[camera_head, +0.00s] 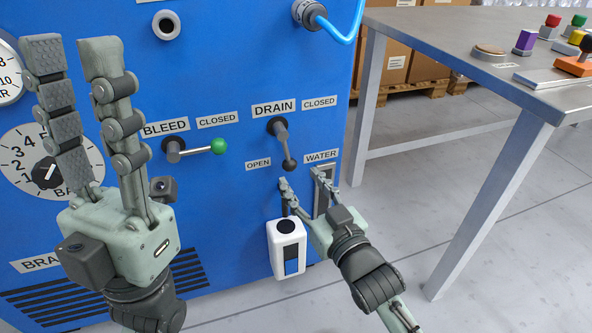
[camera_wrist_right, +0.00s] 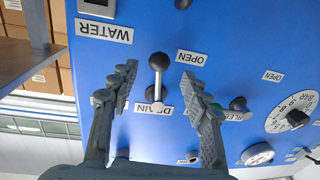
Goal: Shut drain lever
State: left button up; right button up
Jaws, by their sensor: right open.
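The drain lever (camera_head: 284,145) is a grey handle with a dark knob on the blue panel, under the DRAIN label (camera_head: 274,108). It hangs down, tilted slightly right, its knob beside the OPEN label (camera_head: 258,164); the CLOSED label (camera_head: 319,103) is up to the right. My right gripper (camera_head: 303,181) is open just below the knob. In the right wrist view the lever (camera_wrist_right: 158,85) shows between the spread fingers of my right gripper (camera_wrist_right: 158,75); contact cannot be told. My left gripper (camera_head: 70,45) is open and empty, raised at the left.
The bleed lever (camera_head: 195,149) with a green knob is left of the drain lever. A WATER label (camera_head: 321,156) and grey slot are right of it. A white box (camera_head: 287,250) is below. A metal table (camera_head: 500,75) stands to the right, with open floor beneath.

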aim_at(293, 169)
jog(key=shift+b+x, duration=0.35)
jog(key=shift+x, duration=1.85)
jog(key=shift+c, duration=0.6)
grip_shut()
